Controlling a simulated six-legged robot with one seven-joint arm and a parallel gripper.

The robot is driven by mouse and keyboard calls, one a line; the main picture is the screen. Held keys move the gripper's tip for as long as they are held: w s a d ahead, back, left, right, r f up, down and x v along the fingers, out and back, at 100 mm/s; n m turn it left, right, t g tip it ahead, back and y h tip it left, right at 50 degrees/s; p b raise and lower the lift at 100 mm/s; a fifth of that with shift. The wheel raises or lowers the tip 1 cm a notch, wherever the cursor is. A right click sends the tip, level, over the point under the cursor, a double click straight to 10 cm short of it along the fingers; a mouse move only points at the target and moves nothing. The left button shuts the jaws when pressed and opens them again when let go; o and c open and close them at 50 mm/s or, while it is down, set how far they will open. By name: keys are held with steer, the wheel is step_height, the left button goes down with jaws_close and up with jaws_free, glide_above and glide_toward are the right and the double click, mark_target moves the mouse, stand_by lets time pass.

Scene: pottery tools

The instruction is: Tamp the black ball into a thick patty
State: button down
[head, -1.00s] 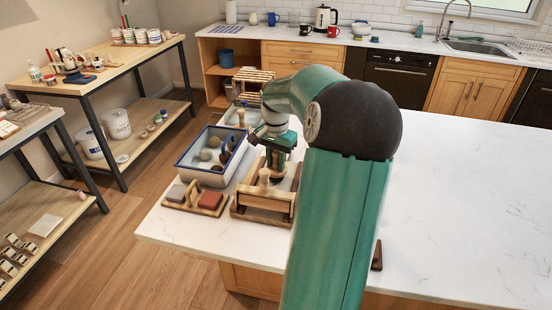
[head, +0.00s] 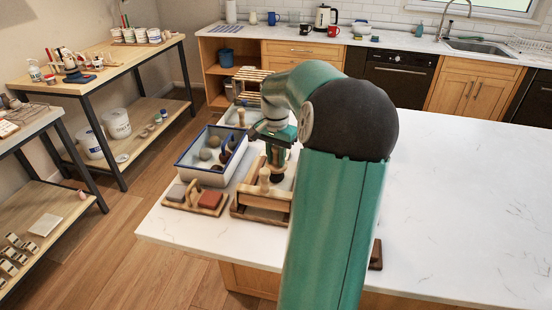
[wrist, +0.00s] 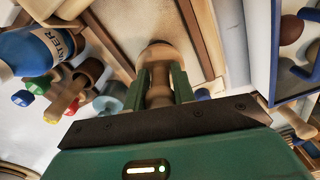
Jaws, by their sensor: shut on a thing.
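My gripper (wrist: 159,85) is shut on a wooden tamper (wrist: 158,95), with a green finger on each side of its turned handle. The tamper's wider, rounded end (wrist: 157,53) shows beyond the fingertips in the wrist view. In the head view my gripper (head: 277,160) is low over the wooden-framed tray (head: 262,214) at the worktop's left end. I cannot make out the black ball for certain. Dark balls (wrist: 291,29) lie in the blue-rimmed bin, and the spot beneath the tamper is hidden by my gripper and arm in the head view.
The blue-rimmed bin (head: 185,163) stands just left of the tray. A small board with a grey and a red block (head: 210,199) lies in front of it. A water bottle (wrist: 35,50) and colour-capped tools (wrist: 40,84) show in the wrist view. The worktop (head: 460,200) at right is clear.

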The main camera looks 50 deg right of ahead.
mark_target(276, 147)
steer(key=shift+r, duration=0.1)
steer(key=shift+r, duration=2.45)
